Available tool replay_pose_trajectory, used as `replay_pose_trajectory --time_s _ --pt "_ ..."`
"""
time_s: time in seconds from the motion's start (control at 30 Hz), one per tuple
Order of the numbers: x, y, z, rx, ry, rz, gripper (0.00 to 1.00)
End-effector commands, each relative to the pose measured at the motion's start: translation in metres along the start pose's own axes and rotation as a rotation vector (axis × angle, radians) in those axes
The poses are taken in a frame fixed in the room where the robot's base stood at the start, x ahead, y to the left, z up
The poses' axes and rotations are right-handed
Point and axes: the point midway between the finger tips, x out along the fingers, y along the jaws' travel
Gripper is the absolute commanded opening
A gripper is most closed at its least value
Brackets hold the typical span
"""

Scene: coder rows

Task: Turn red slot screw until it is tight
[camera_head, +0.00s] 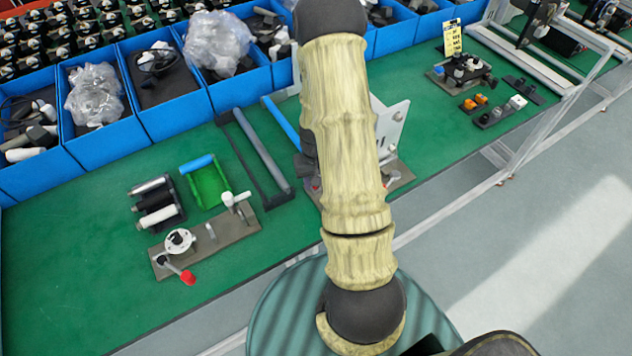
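I cannot make out a red slot screw for certain. A small red knob (188,277) sits at the end of a short lever on a grey-brown fixture plate (240,227), beside a white round disc (179,241). Another fixture with an upright metal plate (391,127) stands behind my arm, and a small red-tipped part (394,176) shows at its right foot. My arm hides much of that fixture. My arm rises through the middle of the view. My gripper does not show, so its state is not seen.
Blue bins (157,110) with bagged parts line the back of the green bench (70,270). Rollers (155,205), a green holder (207,184) and a long grey bar (262,150) lie left of my arm. More fixtures (462,72) stand at right. The bench's front left is clear.

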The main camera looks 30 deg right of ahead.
Motion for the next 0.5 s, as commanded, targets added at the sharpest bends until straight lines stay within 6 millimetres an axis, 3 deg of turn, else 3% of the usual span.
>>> replay_pose_trajectory --time_s 0.1,0.2,0.5 --pt "-0.0012 0.0003 -0.0002 -0.204 0.0 -0.001 0.35" --pt "-0.0008 0.0002 -0.0003 -0.301 0.0 0.0 0.35" --pt "-0.0005 0.0 -0.0002 -0.31 0.0 0.0 0.35"
